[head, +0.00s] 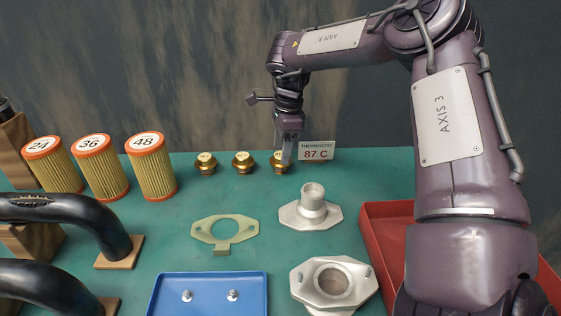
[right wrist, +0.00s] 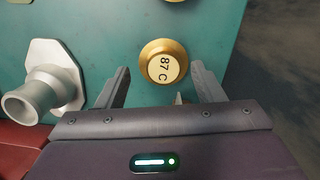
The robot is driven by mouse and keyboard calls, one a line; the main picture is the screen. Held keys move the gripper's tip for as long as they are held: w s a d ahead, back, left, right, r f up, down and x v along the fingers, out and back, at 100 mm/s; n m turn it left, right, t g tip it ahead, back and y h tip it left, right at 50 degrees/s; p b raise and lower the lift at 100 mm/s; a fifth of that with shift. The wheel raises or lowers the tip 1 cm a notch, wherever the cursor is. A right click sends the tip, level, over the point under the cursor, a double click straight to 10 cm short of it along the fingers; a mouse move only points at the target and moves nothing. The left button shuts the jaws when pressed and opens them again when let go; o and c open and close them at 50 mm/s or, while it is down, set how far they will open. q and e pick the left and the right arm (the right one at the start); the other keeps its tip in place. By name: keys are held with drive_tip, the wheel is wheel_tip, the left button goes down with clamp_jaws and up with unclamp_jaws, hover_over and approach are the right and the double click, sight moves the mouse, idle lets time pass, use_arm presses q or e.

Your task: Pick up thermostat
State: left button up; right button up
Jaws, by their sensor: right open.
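Three brass thermostats stand in a row at the back of the green table: a left one (head: 206,165), a middle one (head: 244,164) and a right one (head: 279,168). The right one is beside a sign (head: 316,151) reading "THERMOSTAT 87 C". In the right wrist view a thermostat (right wrist: 163,66) with an "87 C" label lies between my open finger tips. My right gripper (head: 286,159) points down at the right thermostat and partly hides it. One finger is on each side, with gaps visible in the wrist view. My left gripper is not in view.
Three orange-capped filters (head: 151,167) stand left. Black hoses (head: 80,212) on wooden blocks are at front left. A gasket (head: 203,229), a metal outlet (head: 310,210), a metal housing (head: 333,283), a blue tray (head: 210,299) with bolts and a red tray (head: 385,210) are nearer.

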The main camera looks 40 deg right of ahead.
sight(280, 154)
drive_tip(key=f, duration=0.3)
drive_tip(key=shift+w+f, duration=0.2)
drive_tip(key=shift+f, duration=0.1)
drive_tip(key=c, duration=0.6)
drive_tip(key=shift+r, duration=0.1)
drive_tip(key=shift+c, duration=0.2)
